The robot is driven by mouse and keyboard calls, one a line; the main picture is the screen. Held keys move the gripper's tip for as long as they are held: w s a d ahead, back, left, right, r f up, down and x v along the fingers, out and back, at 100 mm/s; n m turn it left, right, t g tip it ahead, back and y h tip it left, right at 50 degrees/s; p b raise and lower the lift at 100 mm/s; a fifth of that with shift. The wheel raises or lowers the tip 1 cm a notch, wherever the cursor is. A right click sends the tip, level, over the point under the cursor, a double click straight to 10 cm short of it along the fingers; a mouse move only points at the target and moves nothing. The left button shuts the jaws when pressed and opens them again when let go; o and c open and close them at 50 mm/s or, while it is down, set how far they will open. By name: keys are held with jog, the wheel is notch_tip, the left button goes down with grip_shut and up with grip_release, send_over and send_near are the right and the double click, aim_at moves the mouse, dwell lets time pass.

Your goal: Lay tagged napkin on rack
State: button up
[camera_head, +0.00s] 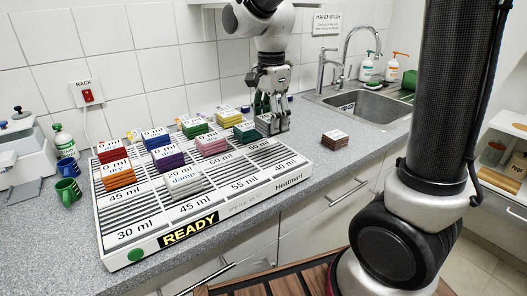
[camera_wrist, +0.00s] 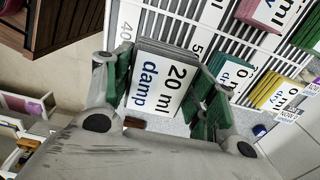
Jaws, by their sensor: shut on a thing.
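My gripper (camera_head: 272,124) is above the back right part of the rack (camera_head: 217,219). In the wrist view its green-padded fingers (camera_wrist: 163,98) are shut on a grey napkin (camera_wrist: 153,103) with a white tag reading "20 ml damp". I cannot tell whether the held napkin touches the slats.
Several coloured tagged napkins lie on the rack, including red (camera_head: 113,155), purple (camera_head: 168,158) and a damp-tagged one (camera_head: 184,182). A brown tagged napkin (camera_head: 335,138) lies on the counter to the right. Mugs (camera_head: 68,190) stand left; a sink (camera_head: 367,105) is behind right.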

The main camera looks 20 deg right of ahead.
notch_tip(320, 180, down, 8)
jog(key=shift+r, duration=0.25)
jog(key=o, duration=1)
jog(key=shift+f, duration=0.1)
jog(key=shift+c, duration=0.2)
